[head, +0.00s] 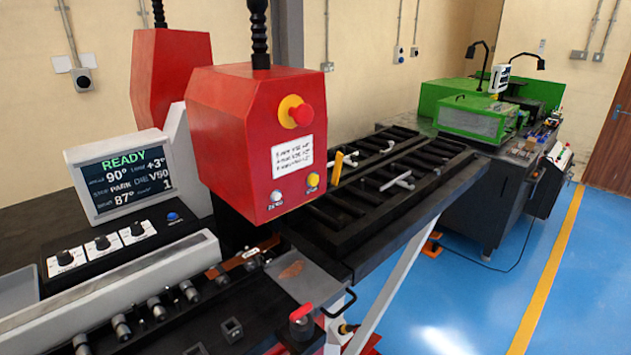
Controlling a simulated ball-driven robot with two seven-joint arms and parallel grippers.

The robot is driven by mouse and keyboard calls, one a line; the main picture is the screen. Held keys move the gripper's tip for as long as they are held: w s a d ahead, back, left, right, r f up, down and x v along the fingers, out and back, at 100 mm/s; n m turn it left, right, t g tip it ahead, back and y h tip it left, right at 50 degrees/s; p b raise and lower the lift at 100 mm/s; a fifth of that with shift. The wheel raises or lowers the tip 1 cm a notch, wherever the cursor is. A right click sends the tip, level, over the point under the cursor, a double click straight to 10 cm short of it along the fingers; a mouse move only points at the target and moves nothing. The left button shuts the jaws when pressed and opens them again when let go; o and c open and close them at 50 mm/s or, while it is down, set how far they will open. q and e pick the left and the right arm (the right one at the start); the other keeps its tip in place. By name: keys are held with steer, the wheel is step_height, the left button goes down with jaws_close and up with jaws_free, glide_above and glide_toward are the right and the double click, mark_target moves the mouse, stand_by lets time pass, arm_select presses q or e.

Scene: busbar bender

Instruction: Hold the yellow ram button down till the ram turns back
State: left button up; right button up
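The yellow ram button (313,180) sits low on the right of the front face of the red machine head (228,125). A white button (276,196) is to its left on the same face. The display (122,173) reads READY, with 90°, +3°, PARK, DIE V50 and 87° legible. A copper-coloured bar (240,262) lies below the red head; part of it is hidden. Neither of my grippers shows in the head view, and nothing touches the yellow button.
A red mushroom button (301,114) on a yellow base sits above a white label. Knobs (102,243) and a blue button (173,217) are on the left panel. A red-handled lever (301,313) stands in front. A black slatted table (390,205) extends right; blue floor is open beyond.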

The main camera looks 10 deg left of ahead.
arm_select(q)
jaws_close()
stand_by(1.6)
